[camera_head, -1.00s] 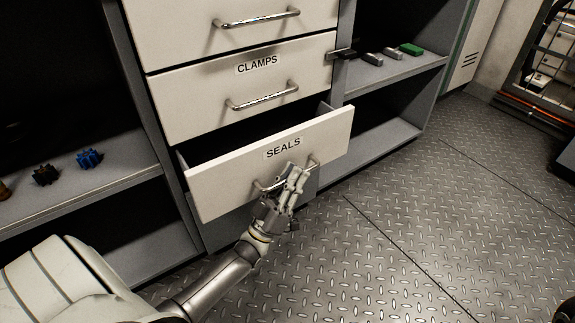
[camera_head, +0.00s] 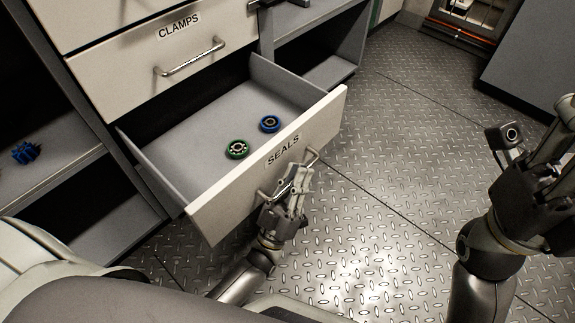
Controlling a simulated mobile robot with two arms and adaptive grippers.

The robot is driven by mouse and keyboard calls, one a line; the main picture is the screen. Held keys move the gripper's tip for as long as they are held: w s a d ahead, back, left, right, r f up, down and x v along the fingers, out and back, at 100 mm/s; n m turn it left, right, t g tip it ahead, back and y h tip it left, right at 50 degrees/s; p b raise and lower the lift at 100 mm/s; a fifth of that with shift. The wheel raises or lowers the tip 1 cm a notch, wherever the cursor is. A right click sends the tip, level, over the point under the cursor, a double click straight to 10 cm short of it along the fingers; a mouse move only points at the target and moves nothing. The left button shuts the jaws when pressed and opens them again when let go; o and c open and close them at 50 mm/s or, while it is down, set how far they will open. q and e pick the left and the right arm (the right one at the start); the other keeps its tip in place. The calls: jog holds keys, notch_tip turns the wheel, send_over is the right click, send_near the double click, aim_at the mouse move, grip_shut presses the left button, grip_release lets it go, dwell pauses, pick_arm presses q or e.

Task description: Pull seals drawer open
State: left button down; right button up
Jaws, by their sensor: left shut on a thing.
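The seals drawer (camera_head: 225,200) stands well out of the cabinet in the head view, with its label SEALS on the front. My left gripper (camera_head: 288,187) is shut on the drawer handle (camera_head: 313,158), in front of the panel; the fingers hide part of the handle. My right gripper (camera_head: 535,150) is at the right edge, away from the drawer and partly cut off; its finger opening is unclear.
The closed clamps drawer (camera_head: 150,60) with its own handle (camera_head: 190,58) is above. A blue gear-like part (camera_head: 25,152) lies on the left shelf (camera_head: 60,160). Metal tread floor (camera_head: 390,200) is clear to the right of the drawer.

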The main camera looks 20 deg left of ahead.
pick_arm(q)
jog(key=shift+d, duration=0.15)
jog(key=shift+f, duration=0.1)
jog(key=c, duration=1.8)
grip_release()
